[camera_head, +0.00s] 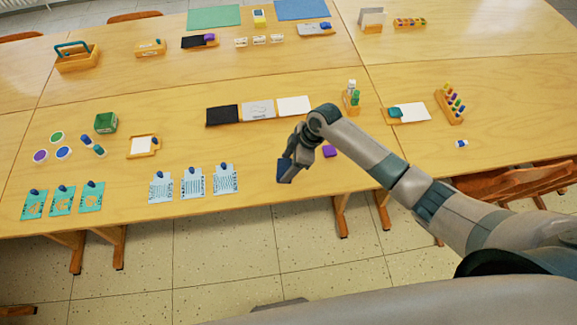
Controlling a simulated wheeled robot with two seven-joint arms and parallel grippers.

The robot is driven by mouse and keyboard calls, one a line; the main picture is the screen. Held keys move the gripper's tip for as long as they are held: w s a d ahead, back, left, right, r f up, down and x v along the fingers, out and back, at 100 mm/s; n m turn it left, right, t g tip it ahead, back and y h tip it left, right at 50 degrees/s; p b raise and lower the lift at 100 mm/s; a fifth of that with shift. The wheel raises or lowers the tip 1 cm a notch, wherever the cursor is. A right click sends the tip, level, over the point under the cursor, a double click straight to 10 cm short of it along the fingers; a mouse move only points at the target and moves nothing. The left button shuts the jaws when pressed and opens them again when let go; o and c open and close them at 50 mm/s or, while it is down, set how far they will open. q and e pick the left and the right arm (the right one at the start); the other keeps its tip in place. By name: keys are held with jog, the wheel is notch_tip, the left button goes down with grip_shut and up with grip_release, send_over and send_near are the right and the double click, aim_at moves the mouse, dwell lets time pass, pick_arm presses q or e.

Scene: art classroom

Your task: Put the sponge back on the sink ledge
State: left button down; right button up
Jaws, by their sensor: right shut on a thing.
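My right gripper (291,162) hangs over the front edge of the table, right of centre, pointing down. It is shut on a small dark blue thing (285,172). The view is too small to tell whether this is the sponge. No other thing can be clearly picked out as the sponge, and no sink or sink ledge shows in this view. My left gripper is not in view.
Printed cards (194,182) lie to the left along the front edge. A black sheet (222,115) and a rack of colored pegs (450,105) are farther back. A wooden chair (520,182) stands at right.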

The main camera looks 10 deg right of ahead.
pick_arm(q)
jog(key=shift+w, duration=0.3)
